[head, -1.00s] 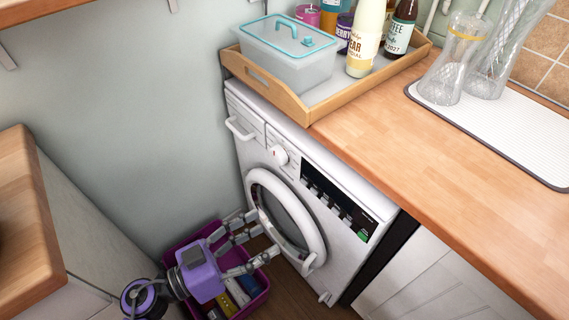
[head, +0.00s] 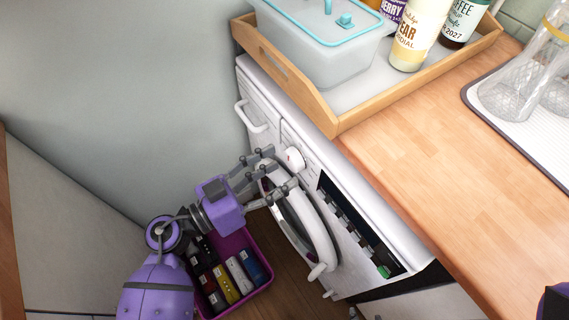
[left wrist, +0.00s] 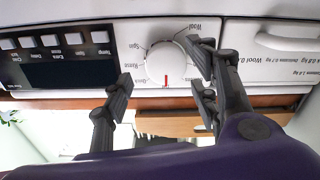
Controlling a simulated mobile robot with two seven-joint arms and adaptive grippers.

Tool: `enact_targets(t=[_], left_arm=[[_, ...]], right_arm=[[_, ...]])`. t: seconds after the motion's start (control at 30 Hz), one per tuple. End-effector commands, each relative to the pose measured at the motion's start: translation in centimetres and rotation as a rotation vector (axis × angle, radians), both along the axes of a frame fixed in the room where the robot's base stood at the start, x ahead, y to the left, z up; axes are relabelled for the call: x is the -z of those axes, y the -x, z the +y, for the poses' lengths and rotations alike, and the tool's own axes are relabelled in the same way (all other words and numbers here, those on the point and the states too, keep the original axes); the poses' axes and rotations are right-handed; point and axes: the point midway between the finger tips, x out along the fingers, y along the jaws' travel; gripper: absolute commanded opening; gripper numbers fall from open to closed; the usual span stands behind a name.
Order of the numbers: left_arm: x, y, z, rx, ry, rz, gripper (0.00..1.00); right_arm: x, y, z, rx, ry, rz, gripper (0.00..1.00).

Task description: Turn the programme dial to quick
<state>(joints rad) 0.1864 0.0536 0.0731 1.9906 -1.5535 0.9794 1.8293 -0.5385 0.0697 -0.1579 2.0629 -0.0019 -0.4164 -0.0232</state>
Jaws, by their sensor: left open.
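The washing machine (head: 318,232) stands under the worktop. Its white programme dial (head: 294,158) shows just beyond my left gripper (head: 281,168). In the left wrist view, which looks upside down, the round dial (left wrist: 164,62) has a red mark at its picture-bottom edge. Small labels ring it, including Wool, Spin and Rinse; a label at its lower left seems to read Quick. My left gripper's fingers (left wrist: 162,80) are open on either side of the dial, in front of the panel; I cannot tell whether they touch it.
The detergent drawer handle (head: 252,118) is left of the dial. The round door (head: 300,220) is below. A wooden tray (head: 350,118) with a tub and bottles sits on the worktop (head: 450,140). A magenta crate (head: 262,284) of packets is on the floor.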

Motion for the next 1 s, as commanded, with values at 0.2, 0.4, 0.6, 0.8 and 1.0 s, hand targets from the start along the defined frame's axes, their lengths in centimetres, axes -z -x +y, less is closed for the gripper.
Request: enact_targets(t=[0.2, 0.4, 0.6, 0.8, 1.0], left_arm=[[0.0, -1.2, -1.8, 0.000, 0.001, -0.002, 0.55], [-0.1, -1.4, -2.0, -0.001, -0.001, -0.002, 0.55], [-0.1, -1.4, -2.0, 0.000, -0.001, -0.001, 0.41], [0.0, -1.3, -2.0, 0.001, 0.000, -0.001, 0.15], [-0.1, -1.3, -2.0, 0.003, -0.005, -0.007, 0.12]], right_arm=[[0.4, -0.6, 0.2, -0.004, -0.002, -0.013, 0.40], [-0.2, -2.2, 0.5, -0.010, -0.007, -0.043, 0.40], [-0.2, -2.0, 0.5, -0.009, -0.007, -0.042, 0.40], [0.1, -1.4, 0.4, -0.007, -0.006, -0.029, 0.40], [0.2, -1.2, 0.4, -0.007, -0.005, -0.024, 0.40]])
